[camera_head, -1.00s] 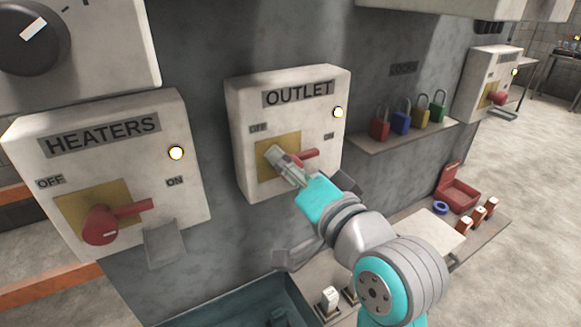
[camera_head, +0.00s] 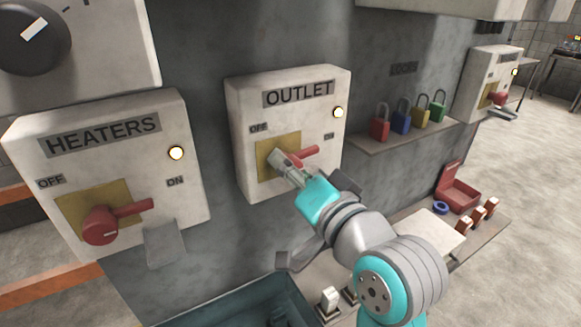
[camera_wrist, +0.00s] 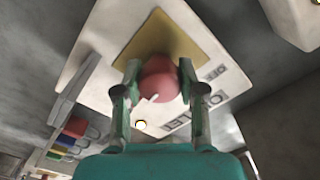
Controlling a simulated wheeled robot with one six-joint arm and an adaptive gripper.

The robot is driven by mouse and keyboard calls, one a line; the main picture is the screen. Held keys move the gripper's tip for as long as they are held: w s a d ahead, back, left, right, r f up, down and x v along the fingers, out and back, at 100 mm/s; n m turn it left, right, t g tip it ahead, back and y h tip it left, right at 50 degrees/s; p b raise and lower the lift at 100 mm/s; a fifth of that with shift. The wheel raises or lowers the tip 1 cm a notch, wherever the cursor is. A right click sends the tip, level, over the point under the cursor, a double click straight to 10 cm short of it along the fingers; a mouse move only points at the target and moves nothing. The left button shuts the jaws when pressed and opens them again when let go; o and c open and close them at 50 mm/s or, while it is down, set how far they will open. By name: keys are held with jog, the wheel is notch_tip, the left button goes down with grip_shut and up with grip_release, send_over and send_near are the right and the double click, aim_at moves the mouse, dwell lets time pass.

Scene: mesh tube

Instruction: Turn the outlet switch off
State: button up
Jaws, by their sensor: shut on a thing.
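The outlet box (camera_head: 245,110) is a white box on the grey wall, labelled OUTLET, with OFF at left and ON at right. Its lamp (camera_head: 338,112) is lit. Its red switch handle (camera_head: 308,154) points right, toward the ON label, over a yellow plate (camera_head: 264,146). My gripper (camera_head: 277,160) is at the switch and hides the hub in the head view. In the wrist view my gripper (camera_wrist: 158,85) has one finger on each side of the round red switch hub (camera_wrist: 160,78) and is shut on it.
A heaters box (camera_head: 190,200) with a red handle and lit lamp is to the left. Below are a dark teal bin (camera_head: 220,310) and a bench with a red box (camera_head: 458,190).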

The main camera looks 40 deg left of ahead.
jog(key=n, duration=0.8)
jog(key=shift+n, duration=0.4)
jog(key=n, duration=0.4)
jog(key=shift+n, duration=1.9)
jog(key=o, duration=1.2)
jog(key=shift+c, duration=0.2)
jog(key=shift+d, duration=0.1)
jog(key=v, duration=1.1)
jog(key=shift+s+d, duration=0.15)
jog(key=shift+d, duration=0.2)
